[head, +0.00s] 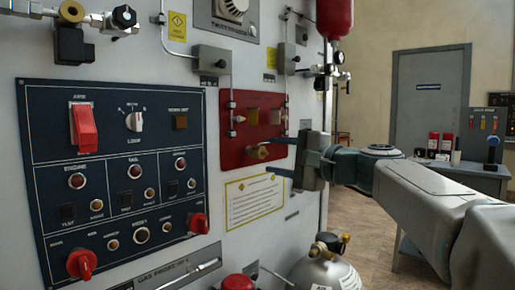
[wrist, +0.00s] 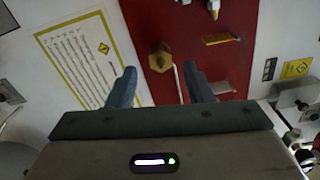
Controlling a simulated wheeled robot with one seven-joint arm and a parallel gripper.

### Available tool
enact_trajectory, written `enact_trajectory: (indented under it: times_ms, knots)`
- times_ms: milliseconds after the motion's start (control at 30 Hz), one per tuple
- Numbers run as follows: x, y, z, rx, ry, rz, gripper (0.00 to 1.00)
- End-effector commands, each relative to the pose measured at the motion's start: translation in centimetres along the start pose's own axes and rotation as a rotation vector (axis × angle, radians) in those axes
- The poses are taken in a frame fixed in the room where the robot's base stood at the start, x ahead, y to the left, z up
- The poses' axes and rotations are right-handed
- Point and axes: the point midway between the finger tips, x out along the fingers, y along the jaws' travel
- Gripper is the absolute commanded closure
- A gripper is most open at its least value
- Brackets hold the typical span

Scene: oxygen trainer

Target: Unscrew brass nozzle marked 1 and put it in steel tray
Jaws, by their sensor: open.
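A brass hex nozzle (head: 257,153) sticks out of the lower part of the red plate (head: 240,133) on the white panel. It also shows in the wrist view (wrist: 159,58), on the red plate (wrist: 150,20). No number can be read on it. My gripper (head: 269,155) is open, its two fingers reaching toward the panel with the nozzle's line between them. In the wrist view, my gripper's fingers (wrist: 160,72) lie left and right below the nozzle, apart from it and empty. I cannot make out a steel tray in either view.
A dark control board (head: 125,200) with red knobs covers the panel's left. A yellow-bordered sign (head: 254,202) is below the red plate. A white gas cylinder (head: 325,272) stands below. A grey table (head: 460,175) with bottles stands at the back right, by a grey door (head: 430,100).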

Motion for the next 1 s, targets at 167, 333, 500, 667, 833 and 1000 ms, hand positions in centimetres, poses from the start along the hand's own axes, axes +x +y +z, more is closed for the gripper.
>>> enact_trajectory:
  times_ms: [167,333,500,667,833,1000]
  knots:
    - [-0.01,-0.32,0.08,0.141,0.000,0.000,0.53]
    - [-0.01,-0.07,0.02,0.152,0.000,-0.001,0.53]
    - [-0.01,-0.24,0.04,0.172,0.000,0.000,0.53]
    - [0.00,-0.61,0.11,0.328,0.000,0.001,0.53]
    - [-0.01,-0.31,0.06,0.443,0.000,0.000,0.53]
    - [-0.01,-0.08,0.02,0.452,0.000,-0.001,0.53]
